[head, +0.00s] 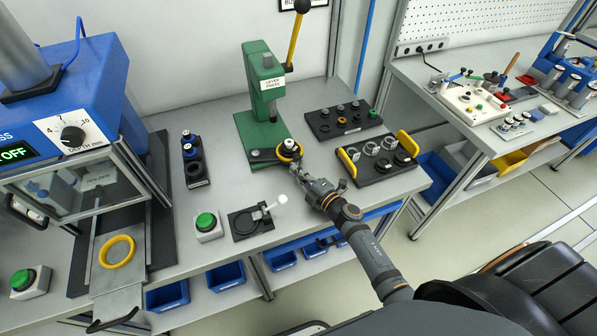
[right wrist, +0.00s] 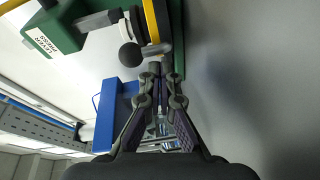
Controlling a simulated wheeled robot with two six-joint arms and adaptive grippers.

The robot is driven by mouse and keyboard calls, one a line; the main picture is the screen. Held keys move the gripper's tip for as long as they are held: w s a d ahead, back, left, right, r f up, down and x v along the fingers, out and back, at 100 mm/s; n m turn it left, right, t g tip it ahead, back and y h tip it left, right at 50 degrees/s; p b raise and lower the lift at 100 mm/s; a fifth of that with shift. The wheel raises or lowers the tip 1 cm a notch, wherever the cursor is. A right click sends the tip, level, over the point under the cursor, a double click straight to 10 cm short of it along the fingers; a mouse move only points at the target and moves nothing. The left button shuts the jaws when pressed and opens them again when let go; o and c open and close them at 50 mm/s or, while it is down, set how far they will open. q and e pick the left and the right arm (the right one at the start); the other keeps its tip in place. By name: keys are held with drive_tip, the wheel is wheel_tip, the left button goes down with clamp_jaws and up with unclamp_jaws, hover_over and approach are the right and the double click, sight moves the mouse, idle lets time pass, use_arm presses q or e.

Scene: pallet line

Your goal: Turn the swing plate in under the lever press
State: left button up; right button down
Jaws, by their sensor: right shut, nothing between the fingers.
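The green lever press (head: 266,85) stands on the bench, its yellow lever (head: 294,42) raised. The dark swing plate (head: 264,155) sits low at the press, with a yellow ring (head: 289,150) around a light part at its right end. This end lies to the front right of the press head. My right gripper (head: 298,172) is shut and empty, close to the plate's near right edge; I cannot tell if it touches. In the right wrist view, its fingertips (right wrist: 160,72) are together below a black ball knob (right wrist: 131,55) and a yellow edge. My left gripper is not in view.
A black tray with yellow handles (head: 380,158) holding rings stands right of the gripper. A tray of small parts (head: 342,119) lies behind it. A black fixture with a white-tipped lever (head: 250,220) and a green button (head: 206,223) stand at the front left.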

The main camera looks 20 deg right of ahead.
drive_tip(key=shift+w+d, duration=0.15)
drive_tip(key=shift+w+d, duration=0.7)
drive_tip(key=shift+d, duration=0.05)
